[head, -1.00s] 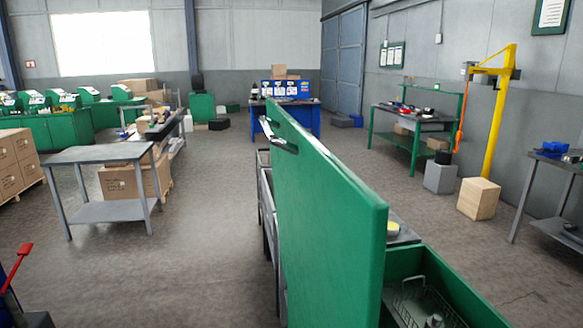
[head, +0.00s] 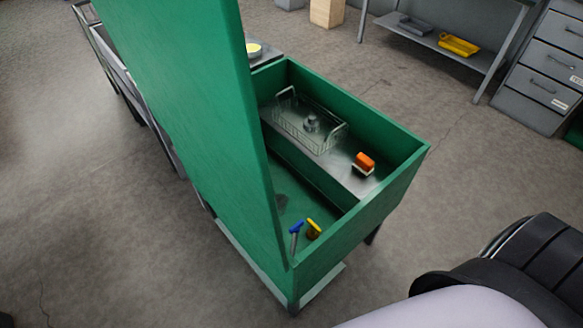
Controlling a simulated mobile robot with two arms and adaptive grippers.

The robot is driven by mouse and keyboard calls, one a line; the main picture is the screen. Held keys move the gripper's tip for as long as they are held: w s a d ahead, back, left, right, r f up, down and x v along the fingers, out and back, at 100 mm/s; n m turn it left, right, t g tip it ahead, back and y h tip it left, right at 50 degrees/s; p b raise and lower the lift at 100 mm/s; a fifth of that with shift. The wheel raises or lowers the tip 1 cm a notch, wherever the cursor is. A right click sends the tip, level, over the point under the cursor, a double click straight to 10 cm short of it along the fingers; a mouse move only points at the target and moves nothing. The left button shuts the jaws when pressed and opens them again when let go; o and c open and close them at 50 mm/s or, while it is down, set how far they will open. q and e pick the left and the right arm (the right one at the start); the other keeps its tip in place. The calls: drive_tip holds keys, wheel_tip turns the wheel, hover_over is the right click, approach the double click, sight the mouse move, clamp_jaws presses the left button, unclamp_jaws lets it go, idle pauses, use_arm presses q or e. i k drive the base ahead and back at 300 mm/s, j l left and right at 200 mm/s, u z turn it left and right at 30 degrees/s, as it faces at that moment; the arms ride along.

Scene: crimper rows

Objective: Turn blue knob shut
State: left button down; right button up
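A blue knob (head: 296,227) on a thin grey stem stands inside an open green cabinet or basin (head: 395,190), near its front left corner. A yellow knob or handle (head: 313,228) is just to its right. The raised green lid (head: 190,130) stands upright on the left side and hides part of the inside. Whether the blue knob is turned open or shut is too small to tell. Neither of my grippers is in view; part of my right arm shows at the lower right, apart from the cabinet.
A wire basket (head: 308,125) and an orange-and-white brush (head: 363,164) are on a metal shelf inside the basin. A grey drawer unit (head: 545,75) and a bench (head: 430,45) with a yellow tray (head: 459,45) stand at the back right.

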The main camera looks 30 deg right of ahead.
sight(296, 228)
drive_tip(key=z, duration=0.85)
drive_tip(key=l+u, duration=0.25)
drive_tip(key=k+l+u, duration=0.15)
drive_tip(key=l+u, duration=0.15)
